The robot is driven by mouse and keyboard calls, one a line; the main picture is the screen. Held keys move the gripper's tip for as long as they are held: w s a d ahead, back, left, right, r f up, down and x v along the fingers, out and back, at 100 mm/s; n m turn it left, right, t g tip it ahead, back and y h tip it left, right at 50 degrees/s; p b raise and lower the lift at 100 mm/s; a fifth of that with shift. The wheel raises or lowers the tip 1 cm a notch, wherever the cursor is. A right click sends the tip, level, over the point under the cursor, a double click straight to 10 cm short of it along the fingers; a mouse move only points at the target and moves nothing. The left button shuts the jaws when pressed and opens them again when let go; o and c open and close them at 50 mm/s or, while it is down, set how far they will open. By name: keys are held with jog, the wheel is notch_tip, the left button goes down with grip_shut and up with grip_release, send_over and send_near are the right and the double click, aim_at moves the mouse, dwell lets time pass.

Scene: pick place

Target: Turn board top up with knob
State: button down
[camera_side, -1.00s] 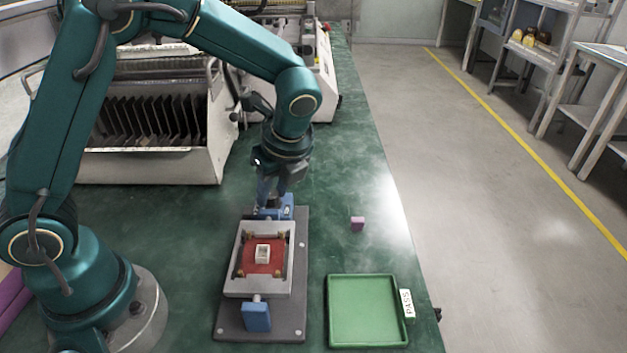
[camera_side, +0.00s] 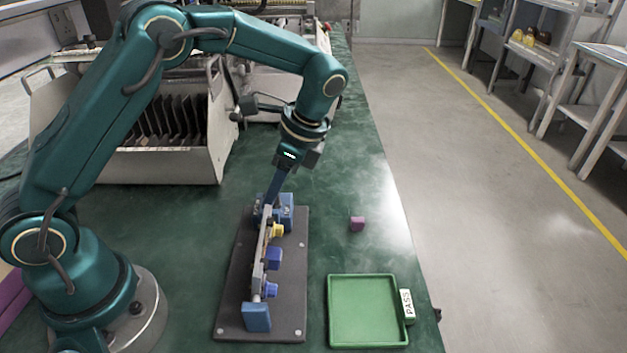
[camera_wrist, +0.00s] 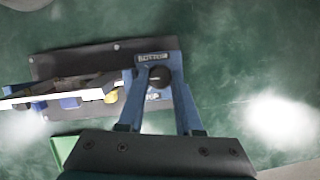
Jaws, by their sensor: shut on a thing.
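The board (camera_side: 260,258) sits in its pivoting frame on the dark fixture plate (camera_side: 289,318). It stands roughly on edge, with yellow and blue parts facing right; its flat faces are mostly hidden. It also shows nearly edge-on in the wrist view (camera_wrist: 70,98). The far blue support (camera_side: 287,205) and near blue support (camera_side: 257,317) carry the frame. My gripper (camera_side: 270,198) reaches down at the far support. In the wrist view its blue fingers are shut on the dark knob (camera_wrist: 160,77), beside labels reading BOTTOM and TOP.
A green tray (camera_side: 332,310) labelled PASS lies right of the fixture. A small purple block (camera_side: 357,224) stands on the green table behind it. A rack with dark slotted boards (camera_side: 165,125) stands at the back left. The table's right edge is near the tray.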

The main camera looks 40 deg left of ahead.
jog(key=n+g+h, duration=0.1)
jog(key=n, duration=0.3)
jog(key=shift+w+n, duration=0.15)
jog(key=shift+n, duration=0.15)
jog(key=shift+a+n+g+h, duration=0.15)
jog(key=shift+n+h, duration=0.4)
jog(key=shift+n, duration=0.7)
jog(key=shift+a+n+g+h, duration=0.1)
jog(key=shift+n+g+h, duration=0.3)
jog(key=shift+n, duration=0.85)
jog(key=shift+h, duration=0.25)
